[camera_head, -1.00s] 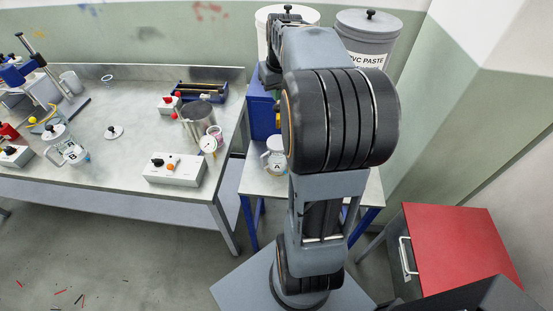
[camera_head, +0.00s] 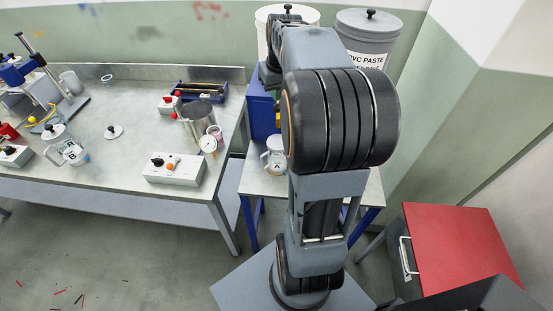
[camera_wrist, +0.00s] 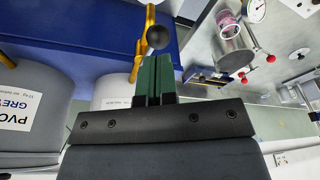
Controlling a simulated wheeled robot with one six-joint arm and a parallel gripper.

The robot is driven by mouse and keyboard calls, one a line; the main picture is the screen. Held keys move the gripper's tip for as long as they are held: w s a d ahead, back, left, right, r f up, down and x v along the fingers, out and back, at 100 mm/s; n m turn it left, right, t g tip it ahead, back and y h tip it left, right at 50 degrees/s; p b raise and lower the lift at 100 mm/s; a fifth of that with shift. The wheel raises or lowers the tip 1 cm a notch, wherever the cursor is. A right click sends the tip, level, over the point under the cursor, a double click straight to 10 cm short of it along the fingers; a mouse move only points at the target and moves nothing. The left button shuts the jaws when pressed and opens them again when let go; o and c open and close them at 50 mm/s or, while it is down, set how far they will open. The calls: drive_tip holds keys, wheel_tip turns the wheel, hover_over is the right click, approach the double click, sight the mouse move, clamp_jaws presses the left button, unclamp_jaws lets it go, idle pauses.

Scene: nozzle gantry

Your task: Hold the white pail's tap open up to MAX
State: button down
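The white pail (camera_head: 270,14) stands at the back of the low stand, partly hidden behind my arm; part of it also shows in the wrist view (camera_wrist: 112,92). Its brass tap (camera_wrist: 148,18) shows in the wrist view, with a black ball knob (camera_wrist: 157,37) close by. My gripper (camera_wrist: 155,60) has its green fingers together, their tips just below the knob in the picture. Whether they touch the knob or the brass I cannot tell. No MAX mark is readable. A lidded jug (camera_head: 274,156) stands on the low stand, left of my arm.
A grey PVC paste pail (camera_head: 368,38) stands right of the white one. The workbench (camera_head: 120,175) at left holds a metal pot (camera_head: 196,122), a dial gauge (camera_head: 208,144) and a control box (camera_head: 175,170). A red-topped cabinet (camera_head: 458,245) stands at right.

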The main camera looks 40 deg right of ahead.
sight(278, 106)
drive_tip(key=shift+s+b+x, duration=0.2)
drive_tip(key=shift+b+x, duration=0.55)
drive_tip(key=shift+x, duration=0.3)
drive_tip(key=shift+s+b+x, duration=0.25)
drive_tip(key=shift+b+x, duration=0.5)
drive_tip(key=shift+x, duration=0.25)
drive_tip(key=shift+s+b+x, duration=0.2)
drive_tip(key=shift+b+x, duration=0.55)
drive_tip(key=shift+x, duration=0.3)
drive_tip(key=shift+a+f, duration=0.1)
drive_tip(key=shift+a, duration=0.05)
idle(4.8)
